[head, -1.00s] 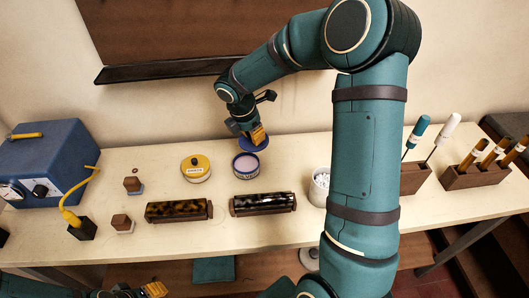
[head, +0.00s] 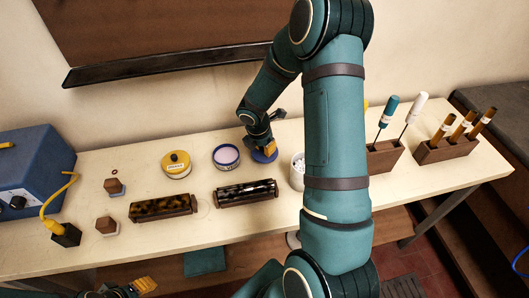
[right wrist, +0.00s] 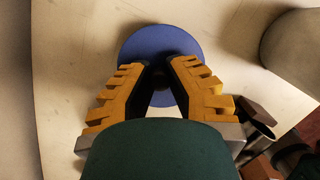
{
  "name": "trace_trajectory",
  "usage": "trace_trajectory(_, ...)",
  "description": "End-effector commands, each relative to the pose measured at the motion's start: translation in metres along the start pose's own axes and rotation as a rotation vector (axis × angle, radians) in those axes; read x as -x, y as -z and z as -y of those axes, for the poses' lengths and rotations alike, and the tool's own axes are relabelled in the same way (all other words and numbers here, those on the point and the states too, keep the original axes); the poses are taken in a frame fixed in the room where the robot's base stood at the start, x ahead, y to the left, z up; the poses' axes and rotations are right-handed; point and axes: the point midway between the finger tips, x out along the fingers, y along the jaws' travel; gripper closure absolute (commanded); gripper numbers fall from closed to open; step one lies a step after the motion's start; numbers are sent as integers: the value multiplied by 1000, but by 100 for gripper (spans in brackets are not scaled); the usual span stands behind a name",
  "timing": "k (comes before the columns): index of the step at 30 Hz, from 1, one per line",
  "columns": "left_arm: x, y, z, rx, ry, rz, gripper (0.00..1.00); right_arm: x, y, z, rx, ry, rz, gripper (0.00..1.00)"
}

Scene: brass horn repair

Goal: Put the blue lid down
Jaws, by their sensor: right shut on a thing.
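The round blue lid (head: 262,157) is at or just above the tabletop, to the right of the open blue jar (head: 226,157) with pale contents; I cannot tell whether it touches the table. My right gripper (head: 268,148) is shut on the lid from above. In the right wrist view the lid (right wrist: 135,45) lies flat between and beyond the yellow fingers (right wrist: 160,70). My left gripper (head: 142,286) is low at the bottom left, in front of the table and partly out of frame; its fingers are unclear.
Two dark cylinders in holders (head: 246,192) (head: 163,207) lie in front. A white cup (head: 297,172) stands right of the lid, partly behind my arm. Tool racks (head: 447,150) stand farther right.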

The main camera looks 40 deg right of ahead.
Motion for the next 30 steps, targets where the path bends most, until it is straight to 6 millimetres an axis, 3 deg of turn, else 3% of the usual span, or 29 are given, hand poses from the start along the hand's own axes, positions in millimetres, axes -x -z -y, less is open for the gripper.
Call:
trace_trajectory(4, -6, -3, 2, -2, -1, 5, 53, -21, 5, 0, 1, 1, 0, 100)
trace_trajectory(16, -8, -4, 3, -2, -1, 8, 53, -26, 6, 0, 0, 1, 1, 100)
trace_trajectory(18, -8, -4, 3, -2, -1, 8, 53, -25, 6, 0, 0, 1, 1, 66)
trace_trajectory(19, -7, -4, 3, -2, -1, 8, 53, -25, 6, 0, 0, 1, 1, 61)
trace_trajectory(30, -5, -3, 2, -2, -1, 6, 53, -21, 5, 0, 0, 0, 0, 61)
